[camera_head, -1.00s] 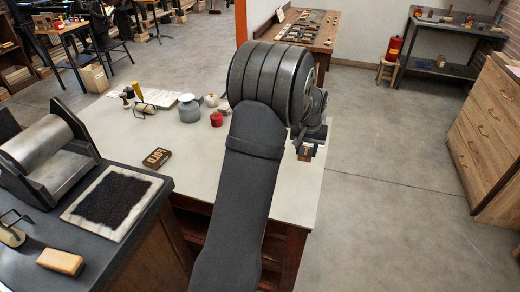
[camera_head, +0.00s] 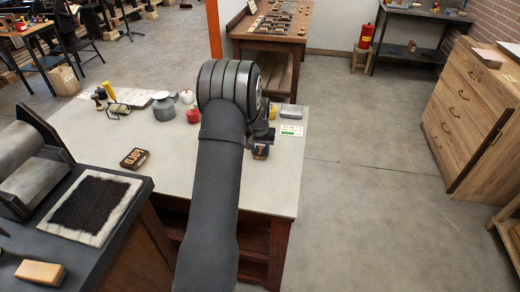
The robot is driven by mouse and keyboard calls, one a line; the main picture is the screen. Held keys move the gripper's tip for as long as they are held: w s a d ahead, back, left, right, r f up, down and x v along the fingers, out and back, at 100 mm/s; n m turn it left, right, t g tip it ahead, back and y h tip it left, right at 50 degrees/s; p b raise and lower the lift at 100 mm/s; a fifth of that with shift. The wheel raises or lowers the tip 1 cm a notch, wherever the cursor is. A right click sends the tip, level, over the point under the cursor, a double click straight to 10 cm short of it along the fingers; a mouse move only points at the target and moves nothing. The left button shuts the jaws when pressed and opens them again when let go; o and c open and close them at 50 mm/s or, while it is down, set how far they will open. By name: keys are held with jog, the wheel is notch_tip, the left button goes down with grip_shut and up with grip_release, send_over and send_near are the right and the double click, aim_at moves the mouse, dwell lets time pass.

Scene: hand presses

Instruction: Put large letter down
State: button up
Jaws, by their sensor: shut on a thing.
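My gripper (camera_head: 263,148) is at the end of my dark arm, low over the right part of the pale worktable (camera_head: 178,188). Its jaws are shut on a small brown block (camera_head: 260,152), which looks like the large letter. Its face shows only partly between the blue-looking fingers. I cannot tell whether the block touches the tabletop. My arm hides part of the table behind and left of the gripper.
A green-and-white card (camera_head: 291,130) and a grey block (camera_head: 291,111) lie right of my gripper. A dark lettered block (camera_head: 135,158), a grey pot (camera_head: 164,107) and a red pot (camera_head: 193,114) stand left. The table front is clear.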

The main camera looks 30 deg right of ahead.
aim_at(260, 150)
jog(key=o, duration=1)
jog(key=shift+f, duration=0.1)
jog(key=shift+c, duration=0.2)
notch_tip(260, 150, up, 12)
jog(key=s+a, duration=0.1)
jog(key=f, duration=0.8)
jog(key=w+d+f, duration=0.1)
jog(key=f, duration=0.3)
notch_tip(260, 150, up, 2)
jog(key=shift+r, duration=0.95)
